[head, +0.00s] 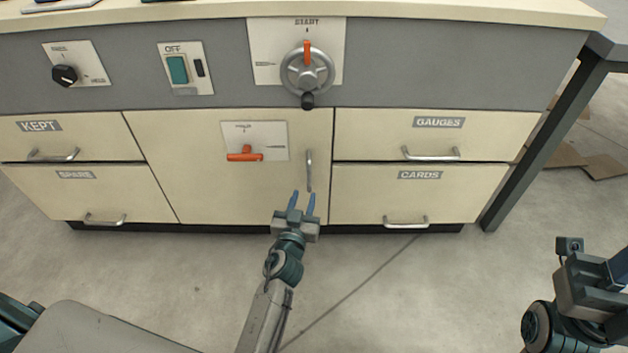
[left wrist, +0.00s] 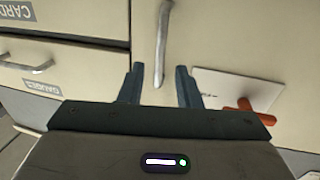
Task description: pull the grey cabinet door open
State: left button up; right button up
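The cabinet door (head: 200,185) is a cream panel in the middle of the cabinet front, between two drawer columns; it looks shut. Its upright metal handle (head: 309,170) is near its right edge and also shows in the left wrist view (left wrist: 161,45). A white plate on the door carries a red lever (head: 245,154), lying level. My left gripper (head: 303,200) is open and empty, its blue fingers just below the handle in the head view. In the left wrist view the handle's end lies between the fingertips (left wrist: 159,75), not gripped. Of my right arm, only a part shows at lower right.
Drawers marked KEPT (head: 40,126), SPARE (head: 76,174), GAUGES (head: 438,122) and CARDS (head: 420,174) flank the door. Above are a black knob (head: 65,75), a green switch (head: 177,69) and a grey handwheel (head: 307,71). The floor in front is clear.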

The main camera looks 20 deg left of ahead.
aim_at(309, 181)
pick_arm(q)
jog(key=w, duration=0.8)
jog(key=shift+a, duration=0.35)
grip_shut()
